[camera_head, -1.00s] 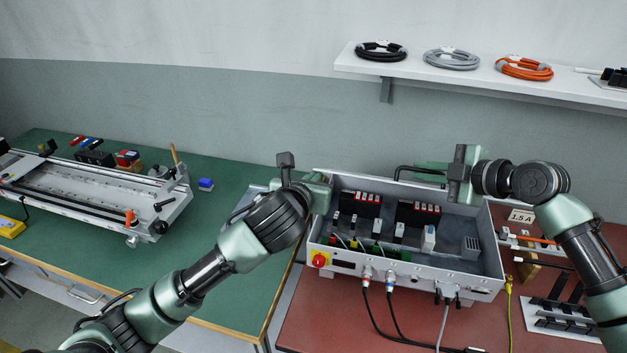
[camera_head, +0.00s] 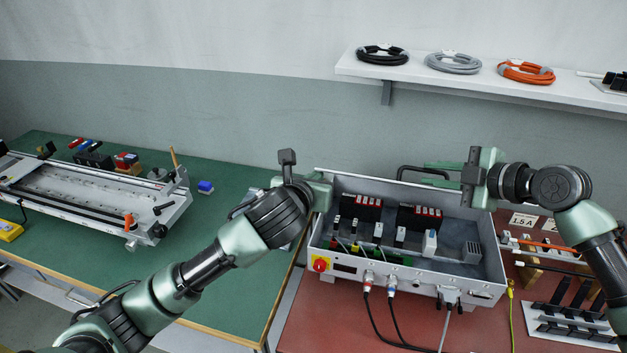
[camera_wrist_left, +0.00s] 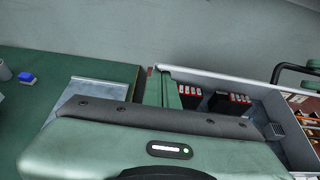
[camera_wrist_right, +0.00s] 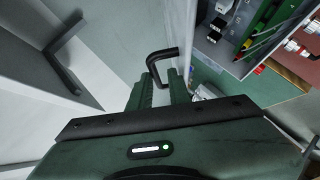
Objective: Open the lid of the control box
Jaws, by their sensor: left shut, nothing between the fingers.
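The grey control box (camera_head: 470,265) stands on the red bench top with its top open and its inside in view. A black bar handle (camera_head: 403,170) shows behind its rear rim. In the right wrist view the handle (camera_wrist_right: 160,55) joins a pale panel seen nearly edge-on, apparently the lid (camera_wrist_right: 188,30), swung back behind the box. My right gripper (camera_head: 430,173) is open at the handle, its two fingers (camera_wrist_right: 163,82) apart with nothing clearly gripped. My left gripper (camera_head: 326,190) is shut and empty at the box's left rear corner; its fingers (camera_wrist_left: 162,88) also show in the left wrist view.
Inside the box are black modules (camera_head: 420,217) and wiring. Cables hang from its front, beside a red knob (camera_head: 320,264). A shelf (camera_head: 480,82) with coiled cables is above. A green bench (camera_head: 225,285) with a long metal fixture (camera_head: 90,195) is at left.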

